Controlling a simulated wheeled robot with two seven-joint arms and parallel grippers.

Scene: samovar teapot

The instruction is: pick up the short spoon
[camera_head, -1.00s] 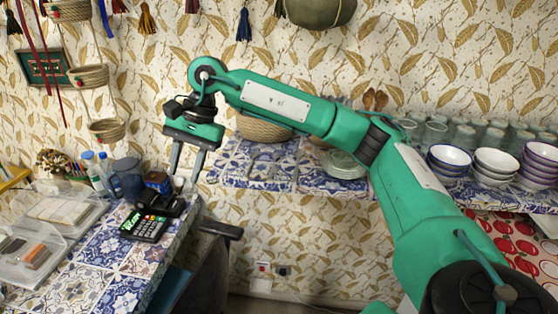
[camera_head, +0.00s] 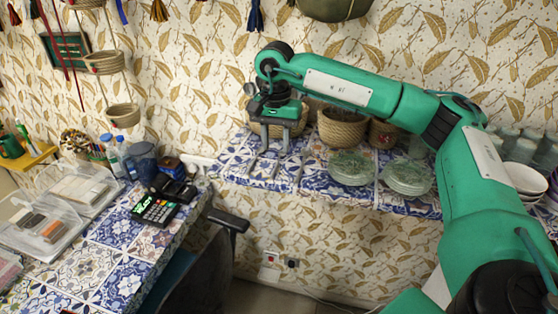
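My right gripper (camera_head: 275,151) hangs over the tiled shelf, fingers pointing down, spread apart with nothing seen between them. Thin greyish utensil-like shapes lie on the shelf tiles below and around the fingertips; they are too small to tell which is the short spoon. A rounded grey spoon-like head (camera_head: 250,88) shows just left of the gripper's wrist; its lower part is hidden. Whether the fingertips touch the shelf cannot be told. My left gripper is not in view.
Woven baskets (camera_head: 342,128) stand behind the gripper on the tiled shelf (camera_head: 320,185). Green plate stacks (camera_head: 352,167) lie to its right, with glasses and bowls (camera_head: 525,178) farther right. A tiled counter at left holds a card terminal (camera_head: 153,210), bottles and clear boxes. A dark chair armrest (camera_head: 228,220) stands between.

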